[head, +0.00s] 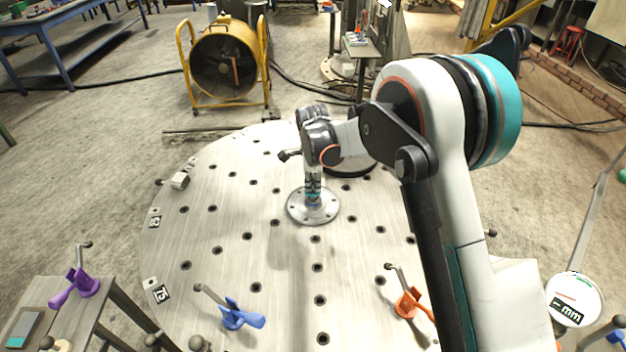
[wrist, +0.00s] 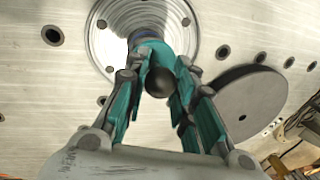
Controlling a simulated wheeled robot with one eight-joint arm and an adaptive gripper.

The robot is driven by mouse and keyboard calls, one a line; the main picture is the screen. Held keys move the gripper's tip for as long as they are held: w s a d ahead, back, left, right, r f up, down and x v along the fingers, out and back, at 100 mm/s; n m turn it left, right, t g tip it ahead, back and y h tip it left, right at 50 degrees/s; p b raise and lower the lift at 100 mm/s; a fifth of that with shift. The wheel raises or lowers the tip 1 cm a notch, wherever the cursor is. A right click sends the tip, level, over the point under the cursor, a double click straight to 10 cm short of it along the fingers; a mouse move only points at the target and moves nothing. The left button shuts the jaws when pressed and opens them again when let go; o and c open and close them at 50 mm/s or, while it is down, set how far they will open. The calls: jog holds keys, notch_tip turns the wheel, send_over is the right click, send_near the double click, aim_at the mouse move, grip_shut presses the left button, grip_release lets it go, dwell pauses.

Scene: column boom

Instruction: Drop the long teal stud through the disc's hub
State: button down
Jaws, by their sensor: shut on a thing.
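The disc (head: 325,214) is a shiny steel flange with small holes around its rim, lying flat on the round table. In the wrist view the disc (wrist: 102,40) fills the top middle, with something blue at its hub. My gripper (head: 313,187) points down over the disc's middle. In the wrist view my gripper (wrist: 160,85) is shut on the teal stud (wrist: 158,52), which shows a dark rounded end towards the camera. The stud's far end lines up near the hub. Fingers and stud hide the hub's opening, so I cannot tell whether the stud is inside it.
The pale table (head: 215,235) has many dark holes. A purple clamp (head: 80,283) is at left.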

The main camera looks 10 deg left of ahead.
jog(key=shift+f+b, duration=0.55)
jog(key=shift+f, duration=0.3)
dwell(0.9)
jog(key=shift+w+a, duration=0.2)
dwell(1.6)
jog(key=shift+f+b, duration=0.35)
jog(key=shift+f, duration=0.1)
dwell(1.1)
jog(key=c, duration=1.6)
grip_release()
jog(key=shift+c, duration=0.2)
jog(key=shift+r, duration=0.15)
jog(key=shift+r+p, duration=2.05)
jog(key=shift+r, duration=1.65)
